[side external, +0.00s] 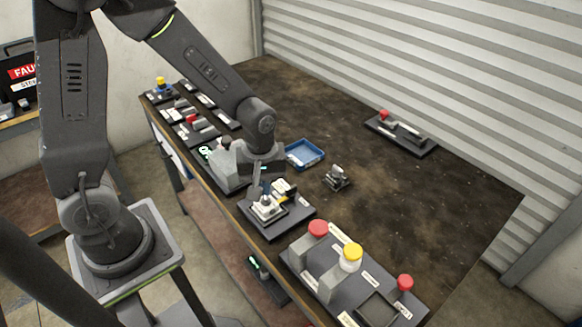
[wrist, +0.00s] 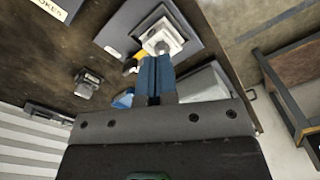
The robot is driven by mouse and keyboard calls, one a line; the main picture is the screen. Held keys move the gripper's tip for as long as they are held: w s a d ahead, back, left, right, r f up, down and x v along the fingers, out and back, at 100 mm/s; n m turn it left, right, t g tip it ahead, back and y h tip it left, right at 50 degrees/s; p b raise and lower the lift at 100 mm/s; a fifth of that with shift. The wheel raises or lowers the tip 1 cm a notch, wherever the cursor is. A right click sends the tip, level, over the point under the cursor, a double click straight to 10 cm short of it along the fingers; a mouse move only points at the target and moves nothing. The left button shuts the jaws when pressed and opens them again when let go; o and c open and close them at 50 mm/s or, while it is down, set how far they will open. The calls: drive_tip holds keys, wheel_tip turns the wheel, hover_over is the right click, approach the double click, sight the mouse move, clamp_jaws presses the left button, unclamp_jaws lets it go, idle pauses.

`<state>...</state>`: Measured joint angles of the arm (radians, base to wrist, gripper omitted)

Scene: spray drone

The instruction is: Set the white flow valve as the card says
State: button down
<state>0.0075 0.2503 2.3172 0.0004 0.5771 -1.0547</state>
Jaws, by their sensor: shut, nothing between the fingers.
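The white flow valve (side external: 266,209) appears as a pale square block with a round knob on a dark plate (side external: 297,222) near the table's front edge. In the wrist view the white valve (wrist: 176,37) lies just beyond the fingertips. My gripper (side external: 266,195) points down over the valve, its blue fingers shut and empty. In the wrist view the fingertips (wrist: 156,62) are close to the knob; I cannot tell whether they touch it. A small white card (side external: 284,188) with a yellow part beside it is behind the valve. Its writing is too small to read.
A board with red and yellow caps (side external: 350,252) stands at the front right. A blue tray (side external: 304,153) and a small metal fixture (side external: 337,178) are behind the valve. A grey box (side external: 226,168) is to its left. The table's back middle is clear.

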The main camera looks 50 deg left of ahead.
drive_tip(key=shift+w+a+f, duration=0.1)
drive_tip(key=shift+w+f, duration=0.15)
drive_tip(key=shift+f, duration=1.05)
drive_tip(key=shift+w+f, duration=0.2)
drive_tip(key=shift+f, duration=1.1)
drive_tip(key=shift+s+f, duration=0.15)
drive_tip(key=shift+f, duration=0.3)
drive_tip(key=shift+a, duration=0.25)
drive_tip(key=shift+s+a, duration=0.1)
drive_tip(key=shift+s, duration=0.2)
drive_tip(key=shift+d, duration=0.35)
wheel_tip(320, 180, up, 6)
